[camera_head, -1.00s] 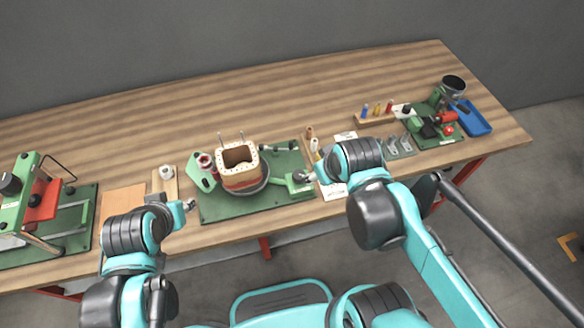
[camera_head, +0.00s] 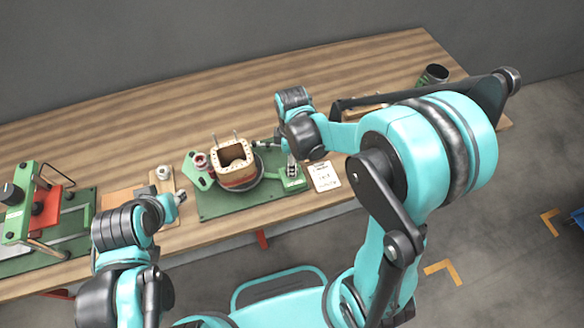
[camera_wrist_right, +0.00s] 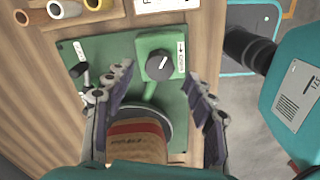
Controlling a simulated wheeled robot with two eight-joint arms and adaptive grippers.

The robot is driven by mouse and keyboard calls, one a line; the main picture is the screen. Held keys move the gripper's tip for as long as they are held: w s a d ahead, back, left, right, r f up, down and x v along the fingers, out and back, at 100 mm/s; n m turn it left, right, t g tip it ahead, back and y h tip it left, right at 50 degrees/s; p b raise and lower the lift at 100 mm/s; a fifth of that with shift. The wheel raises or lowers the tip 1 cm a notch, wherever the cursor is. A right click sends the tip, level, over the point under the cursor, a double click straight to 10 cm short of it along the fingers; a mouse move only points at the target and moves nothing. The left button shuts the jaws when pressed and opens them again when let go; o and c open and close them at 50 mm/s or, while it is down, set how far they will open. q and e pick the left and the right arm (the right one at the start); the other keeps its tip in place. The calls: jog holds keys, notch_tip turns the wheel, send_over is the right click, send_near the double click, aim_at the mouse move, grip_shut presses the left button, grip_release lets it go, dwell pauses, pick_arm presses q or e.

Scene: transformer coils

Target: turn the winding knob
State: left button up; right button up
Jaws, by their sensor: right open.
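The winding knob (camera_wrist_right: 159,64) is a round dark grey dial with a pale pointer line on a green housing (camera_wrist_right: 152,42), which has a white label beside it. My right gripper (camera_wrist_right: 162,78) is open, its fingers on either side of the knob's line and apart from it, with nothing between them. The square tan coil former (camera_head: 234,155) stands on the winder. My left gripper (camera_head: 180,197) is near the table's front edge, left of the winder; its jaws are too small to judge.
A small crank handle (camera_wrist_right: 83,74) stands beside the left finger in the wrist view. A printed card (camera_head: 324,176) lies right of the winder. A green and red press (camera_head: 42,208) stands at the far left. The table behind the winder is clear.

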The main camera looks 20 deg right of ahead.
jog(key=shift+f+b, duration=0.45)
jog(key=shift+f, duration=1.35)
jog(key=shift+c, duration=0.4)
jog(key=c, duration=1.1)
